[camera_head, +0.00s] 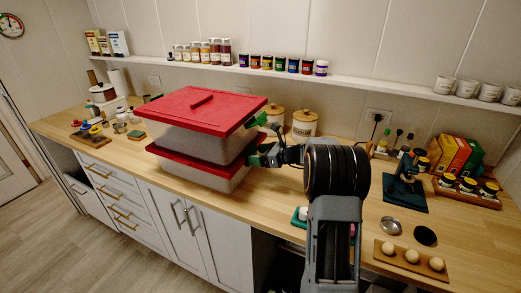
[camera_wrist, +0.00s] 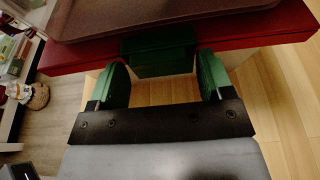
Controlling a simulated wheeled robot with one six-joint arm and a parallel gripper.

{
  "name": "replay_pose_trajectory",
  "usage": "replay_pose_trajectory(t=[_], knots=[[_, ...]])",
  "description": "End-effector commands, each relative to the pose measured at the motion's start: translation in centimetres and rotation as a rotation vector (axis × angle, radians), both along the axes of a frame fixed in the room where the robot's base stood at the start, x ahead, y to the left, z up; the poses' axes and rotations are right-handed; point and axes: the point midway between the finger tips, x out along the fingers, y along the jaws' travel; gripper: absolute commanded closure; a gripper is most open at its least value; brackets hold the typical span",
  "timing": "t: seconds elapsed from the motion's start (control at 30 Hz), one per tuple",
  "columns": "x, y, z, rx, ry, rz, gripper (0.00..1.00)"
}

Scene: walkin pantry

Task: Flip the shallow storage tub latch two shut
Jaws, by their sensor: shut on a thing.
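Two clear tubs with red lids are stacked on the counter. The lower, shallower tub (camera_head: 205,174) has its red lid (camera_head: 190,160) under the upper tub (camera_head: 200,143). My gripper (camera_head: 258,157) is at the right end of the lower tub, level with its lid edge. In the wrist view, a dark green latch (camera_wrist: 160,58) sits at the red lid's edge, between the two green finger pads of my gripper (camera_wrist: 161,72).
The upper tub has a green latch (camera_head: 257,120) at its right end, just above my gripper. Wooden-lidded canisters (camera_head: 304,123) stand behind. A board with round pale items (camera_head: 410,259) and small dishes lie at the right. The counter (camera_head: 245,205) in front of the tubs is clear.

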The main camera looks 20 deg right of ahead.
Motion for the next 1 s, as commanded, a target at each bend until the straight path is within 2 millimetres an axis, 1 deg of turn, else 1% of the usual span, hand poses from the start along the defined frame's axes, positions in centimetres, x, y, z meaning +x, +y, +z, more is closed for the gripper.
replay_pose_trajectory(t=[0.27, 0.3, 0.33, 0.57, 0.67, 0.77, 1.0], knots=[[0.0, -0.1, 0.1, -0.001, -0.001, -0.002, 0.5], [0.0, -0.1, 0.1, -0.001, -0.001, -0.003, 0.24], [0.0, -0.1, 0.1, -0.001, -0.001, -0.003, 0.22], [0.0, -0.1, 0.0, -0.001, -0.001, -0.003, 0.21], [-0.3, -0.4, 0.2, -0.001, -0.002, -0.003, 0.21], [-1.1, -1.2, 0.5, -0.001, -0.003, -0.006, 0.21], [-4.5, -4.4, 1.8, -0.002, -0.004, -0.007, 0.21]])
